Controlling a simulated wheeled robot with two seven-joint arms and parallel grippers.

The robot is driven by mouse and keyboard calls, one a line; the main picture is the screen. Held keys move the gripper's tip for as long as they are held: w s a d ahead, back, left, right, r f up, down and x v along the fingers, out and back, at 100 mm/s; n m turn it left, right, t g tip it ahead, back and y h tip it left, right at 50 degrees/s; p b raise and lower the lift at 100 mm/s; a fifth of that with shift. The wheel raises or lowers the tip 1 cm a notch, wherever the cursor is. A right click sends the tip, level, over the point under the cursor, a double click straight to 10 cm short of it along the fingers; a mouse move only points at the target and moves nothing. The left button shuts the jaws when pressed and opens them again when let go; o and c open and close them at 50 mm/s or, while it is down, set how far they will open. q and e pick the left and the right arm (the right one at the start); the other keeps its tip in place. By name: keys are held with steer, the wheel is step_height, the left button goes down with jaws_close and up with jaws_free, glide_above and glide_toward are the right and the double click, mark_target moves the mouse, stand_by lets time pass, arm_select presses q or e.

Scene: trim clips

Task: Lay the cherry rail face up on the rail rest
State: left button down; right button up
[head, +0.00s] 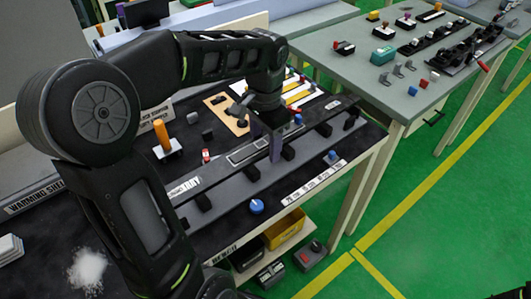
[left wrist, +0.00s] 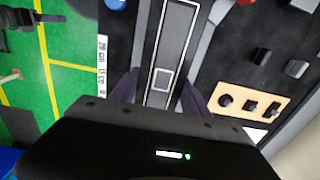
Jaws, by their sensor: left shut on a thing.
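A long dark grey rail (head: 240,158) with white rectangle outlines on its upper face runs diagonally across the dark bench; no cherry colour shows on it. My left gripper (head: 267,141) points down onto the rail near its middle and is shut on it. In the left wrist view the rail (left wrist: 172,50) passes between the two fingers of the left gripper (left wrist: 160,92), outlined face towards the camera. Black blocks (head: 252,173) stand in a row along a grey strip (head: 228,205) beside and below the rail. I cannot tell whether the rail touches them. My right gripper is not in view.
A blue knob (head: 257,206) and a white label strip (head: 314,182) lie near the bench's front edge. An orange-handled tool (head: 162,137) and a tan board (head: 226,112) stand behind the rail. A second grey table (head: 390,90) with clips stands right, across green floor.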

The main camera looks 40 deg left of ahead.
arm_select(q)
steer(key=shift+f, duration=1.85)
steer(key=c, duration=0.5)
jaws_free()
steer(key=shift+f, duration=0.15)
steer(key=shift+r, duration=0.2)
step_height(320, 180, up, 12)
steer(key=shift+f+p, duration=0.1)
steer(key=shift+p, duration=0.3)
